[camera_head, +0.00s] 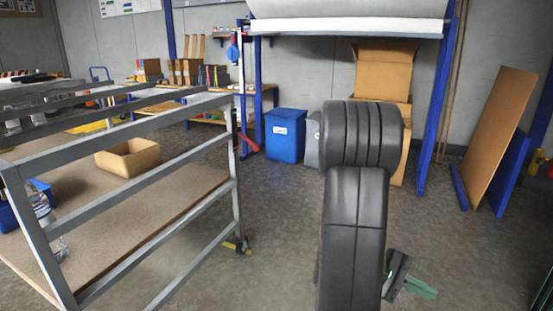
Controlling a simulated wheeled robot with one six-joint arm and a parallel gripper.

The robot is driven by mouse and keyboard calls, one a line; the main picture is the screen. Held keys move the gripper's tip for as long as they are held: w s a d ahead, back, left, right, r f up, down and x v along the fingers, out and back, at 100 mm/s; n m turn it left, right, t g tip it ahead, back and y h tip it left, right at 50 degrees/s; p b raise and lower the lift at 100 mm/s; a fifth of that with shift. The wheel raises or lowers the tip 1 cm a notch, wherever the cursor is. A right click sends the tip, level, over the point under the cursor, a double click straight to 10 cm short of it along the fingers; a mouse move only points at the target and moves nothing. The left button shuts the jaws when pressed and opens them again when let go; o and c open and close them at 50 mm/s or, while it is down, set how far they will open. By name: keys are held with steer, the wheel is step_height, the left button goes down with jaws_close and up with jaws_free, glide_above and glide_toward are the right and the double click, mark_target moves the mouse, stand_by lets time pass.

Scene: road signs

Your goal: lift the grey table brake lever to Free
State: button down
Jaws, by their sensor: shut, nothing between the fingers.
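The grey metal-framed table (130,145) stands at the left, its near frame running across the view. A dark caster (243,246) shows at the foot of its right leg, with a small yellowish part beside it. I cannot make out the grey brake lever for certain. My black arm stands in the middle and hides what is behind it. What seems to be my gripper (423,289), a dark piece ending in green, shows low to the right of the arm. It looks shut and empty, apart from the table.
An open cardboard box (128,158) lies on the table's lower shelf. A blue bin (286,136) and stacked cartons (384,72) stand behind, under a blue-legged rack (437,100). A brown board (498,137) leans at the right. Floor between table and arm is clear.

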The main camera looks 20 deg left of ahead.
steer(key=w+a+n+t+h+p, duration=0.1)
steer(key=w+a+n+t, duration=0.6)
steer(key=w+a+t, duration=0.3)
steer(key=w, duration=0.3)
steer(key=shift+f+t+p, duration=0.15)
steer(key=shift+t+p, duration=0.25)
